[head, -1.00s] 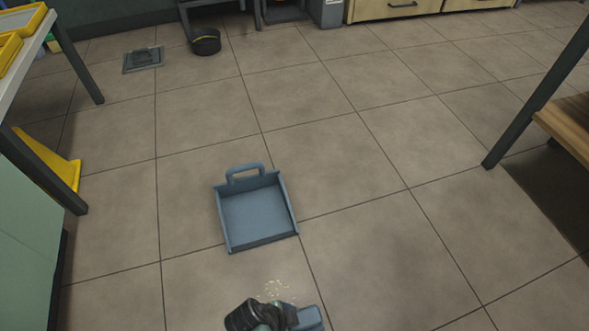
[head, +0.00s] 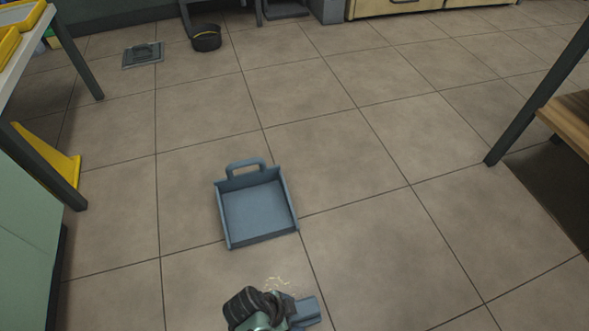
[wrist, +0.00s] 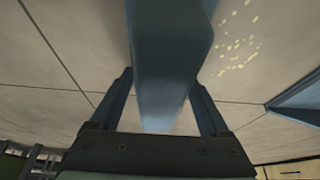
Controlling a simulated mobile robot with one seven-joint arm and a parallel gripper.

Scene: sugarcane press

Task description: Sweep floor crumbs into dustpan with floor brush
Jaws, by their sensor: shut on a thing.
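The blue-grey dustpan (head: 257,208) lies on the floor in the middle of the head view, its handle pointing away and its open edge toward me. Its corner also shows at the right of the wrist view (wrist: 300,100). The pale yellow crumbs (head: 279,282) lie on the floor just in front of the open edge; they show at upper right in the wrist view (wrist: 236,48). My gripper (wrist: 163,95) is shut on the blue floor brush (wrist: 170,60). The brush (head: 305,311) is low, on the near side of the crumbs; its bristles are hidden.
A table with yellow trays (head: 15,28) and a yellow wedge-shaped thing (head: 52,158) are at left. A table leg (head: 535,95) stands at right. A floor drain (head: 143,55) and black bowl (head: 206,38) are farther back. The tiled floor around the dustpan is clear.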

